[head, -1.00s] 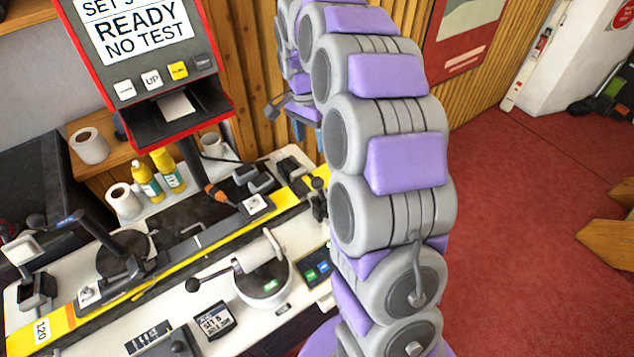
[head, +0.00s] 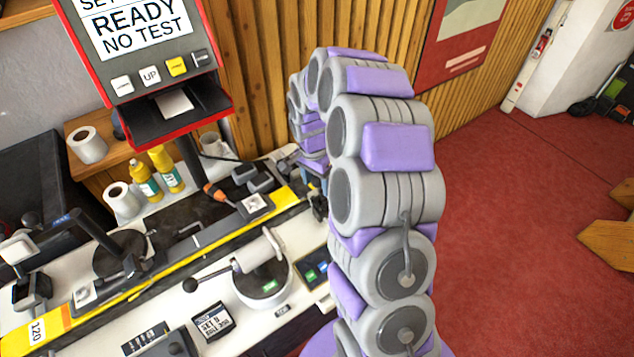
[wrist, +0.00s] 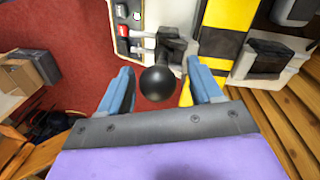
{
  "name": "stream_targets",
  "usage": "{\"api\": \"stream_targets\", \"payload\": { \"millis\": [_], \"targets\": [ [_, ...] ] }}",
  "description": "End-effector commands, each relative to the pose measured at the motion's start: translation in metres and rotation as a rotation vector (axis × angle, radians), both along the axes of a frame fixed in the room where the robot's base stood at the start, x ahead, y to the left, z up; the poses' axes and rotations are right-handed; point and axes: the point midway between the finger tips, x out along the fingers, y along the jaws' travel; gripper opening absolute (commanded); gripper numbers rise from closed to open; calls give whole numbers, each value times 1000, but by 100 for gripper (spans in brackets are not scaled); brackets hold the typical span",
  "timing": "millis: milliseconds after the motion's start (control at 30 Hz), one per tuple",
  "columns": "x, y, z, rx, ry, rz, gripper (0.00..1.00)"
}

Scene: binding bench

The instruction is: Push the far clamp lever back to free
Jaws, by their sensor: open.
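In the wrist view my gripper (wrist: 160,70) is open, with its blue fingers apart. A round black knob (wrist: 158,84), apparently the clamp lever's end, sits between the fingers; I cannot tell whether either finger touches it. A dark clamp body (wrist: 172,48) stands just beyond the knob, beside the yellow and black bar (wrist: 228,28). In the head view the far end of the bar is mostly behind my arm, with a small dark part of a clamp (head: 318,206) showing at its edge.
The bench carries a white round base with a black-knobbed handle (head: 262,278), a small display (head: 212,321) and an orange-handled tool (head: 215,192). Another clamp (head: 32,290) stands at the left end. Yellow bottles (head: 146,180) stand behind. Red floor (head: 510,220) is open at the right.

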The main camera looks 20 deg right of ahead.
Motion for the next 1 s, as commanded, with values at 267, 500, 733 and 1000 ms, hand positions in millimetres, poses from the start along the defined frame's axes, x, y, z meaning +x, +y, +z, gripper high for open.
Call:
{"api": "stream_targets", "payload": {
  "millis": [267,500,733,1000],
  "targets": [
    [-1,0,-5,0,0,-1,64],
    [0,0,-5,1,0,-1,50],
    [0,0,-5,1,-1,-1,28],
    [0,0,-5,0,-1,-1,2]
  ]
}}
